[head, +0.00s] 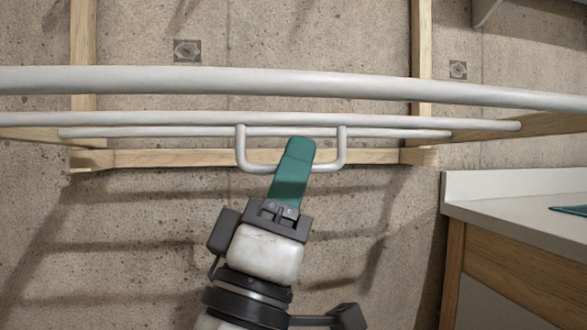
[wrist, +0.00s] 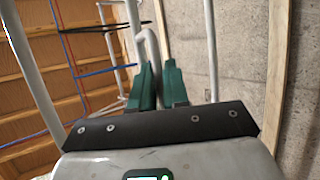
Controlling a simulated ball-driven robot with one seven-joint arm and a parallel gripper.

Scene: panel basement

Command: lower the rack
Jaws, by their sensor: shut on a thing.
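The rack (head: 150,82) is a set of long white rails across the upper part of the head view, with wooden slats at its ends. A white U-shaped handle (head: 243,150) hangs below the rails near the middle. My gripper (head: 296,150) reaches up from below, its green fingers over the handle's bottom bar and a little tilted. In the wrist view my gripper (wrist: 158,78) has its two green fingers on either side of the curved white handle (wrist: 147,42), shut on it. Part of the bar is hidden by the fingers.
Two upright wooden posts (head: 421,50) stand against the bare concrete wall (head: 330,40). A counter (head: 520,205) with a pale top and wooden side stands at the lower right, with a green item (head: 572,210) on it. The wall area left of my arm is clear.

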